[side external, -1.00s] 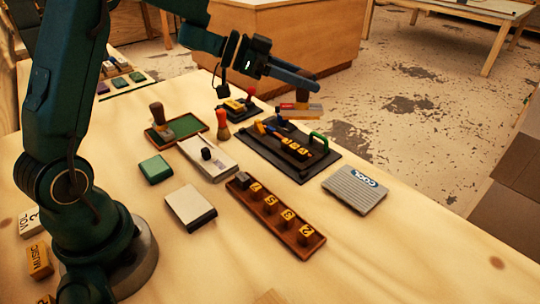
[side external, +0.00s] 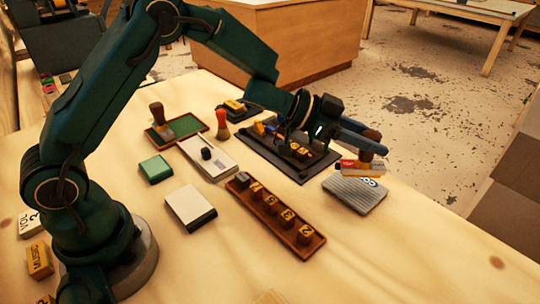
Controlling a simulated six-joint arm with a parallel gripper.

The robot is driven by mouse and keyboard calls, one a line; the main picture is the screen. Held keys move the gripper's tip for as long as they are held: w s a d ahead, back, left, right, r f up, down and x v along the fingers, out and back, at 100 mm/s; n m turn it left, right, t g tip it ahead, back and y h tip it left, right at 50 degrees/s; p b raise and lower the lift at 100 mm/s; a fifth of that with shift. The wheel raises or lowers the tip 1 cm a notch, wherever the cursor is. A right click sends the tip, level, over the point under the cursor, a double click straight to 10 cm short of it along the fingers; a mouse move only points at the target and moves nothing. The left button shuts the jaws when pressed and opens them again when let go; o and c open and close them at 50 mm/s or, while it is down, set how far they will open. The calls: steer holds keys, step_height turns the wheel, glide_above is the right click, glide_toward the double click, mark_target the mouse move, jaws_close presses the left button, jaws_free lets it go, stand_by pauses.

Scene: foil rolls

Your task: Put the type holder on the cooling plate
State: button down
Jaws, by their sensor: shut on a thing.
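My gripper (side external: 374,142) is shut on the type holder (side external: 360,167), gripping it by its dark wooden handle. The holder has a red, orange and pale body that hangs level below the fingers. The grey ribbed cooling plate (side external: 354,197) lies flat on the table at the right. In this view the holder sits over the plate's far edge and covers part of its blue COOL label. I cannot tell whether there is a gap between the holder and the plate.
A black base (side external: 309,172) with yellow type blocks lies left of the plate, partly hidden by my arm. A wooden rack (side external: 275,213) of number blocks lies in front. A white block (side external: 190,207), green pad (side external: 155,169) and red-handled tool (side external: 222,124) stand left. Table right of the plate is clear.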

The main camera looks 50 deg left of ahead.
mark_target(365, 155)
steer(key=shift+f, duration=1.8)
steer(key=shift+f, duration=0.15)
steer(key=shift+c, duration=2.4)
jaws_free()
